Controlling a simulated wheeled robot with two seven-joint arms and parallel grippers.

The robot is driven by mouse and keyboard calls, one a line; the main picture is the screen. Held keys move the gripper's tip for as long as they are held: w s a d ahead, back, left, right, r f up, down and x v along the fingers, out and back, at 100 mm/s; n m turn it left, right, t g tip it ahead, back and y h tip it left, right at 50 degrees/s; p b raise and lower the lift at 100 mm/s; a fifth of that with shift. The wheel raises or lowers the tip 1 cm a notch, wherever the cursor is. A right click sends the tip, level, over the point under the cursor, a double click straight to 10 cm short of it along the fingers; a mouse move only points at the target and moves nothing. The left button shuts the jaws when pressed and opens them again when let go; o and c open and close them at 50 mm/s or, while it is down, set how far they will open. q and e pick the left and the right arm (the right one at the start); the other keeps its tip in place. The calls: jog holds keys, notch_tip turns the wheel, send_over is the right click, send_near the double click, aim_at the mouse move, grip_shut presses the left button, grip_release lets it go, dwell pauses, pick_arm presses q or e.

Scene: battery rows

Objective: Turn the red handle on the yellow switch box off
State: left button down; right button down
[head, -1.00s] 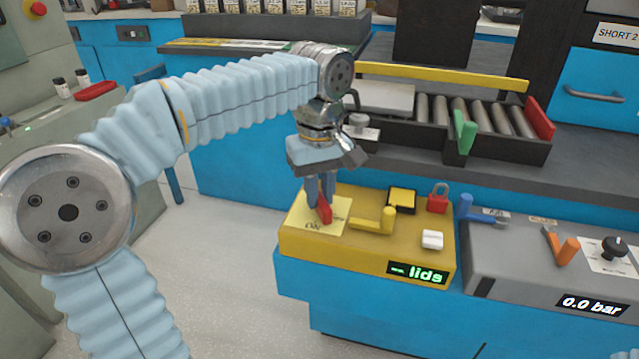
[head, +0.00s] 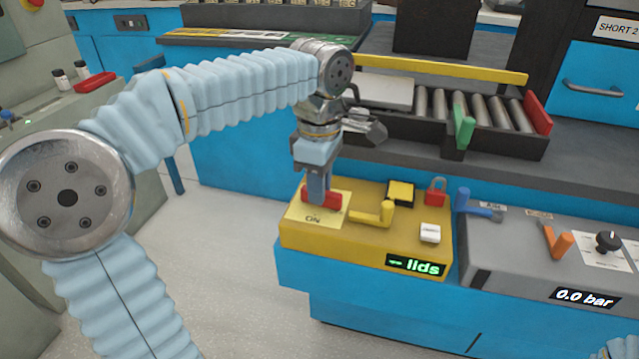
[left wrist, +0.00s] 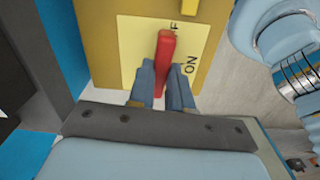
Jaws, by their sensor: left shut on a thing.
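The yellow switch box (head: 300,237) stands on a blue base in the head view. A pale yellow plate (head: 333,212) on its top left carries the word ON. The red handle (head: 333,201) lies roughly left to right across this plate, behind ON. My left gripper (head: 319,200) points down and is shut on the handle, hiding its middle. In the left wrist view, its fingers (left wrist: 162,92) straddle the near part of the handle (left wrist: 165,58). The far end partly covers a label whose letter F shows; ON is to its right. My right gripper is out of view.
On the same box are a yellow lever (head: 374,215), a black-framed yellow button (head: 400,193), a red padlock (head: 436,192) and a white switch (head: 430,233). A grey box (head: 500,260) with blue and orange levers adjoins right. A roller conveyor (head: 480,112) stands behind.

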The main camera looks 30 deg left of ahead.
pick_arm(q)
jog(key=shift+n, duration=0.6)
jog(key=c, duration=1)
grip_release()
jog(key=shift+c, duration=0.2)
jog(key=shift+r, duration=0.1)
notch_tip(320, 180, up, 14)
jog(key=shift+f, duration=0.2)
jog(key=shift+s, duration=0.1)
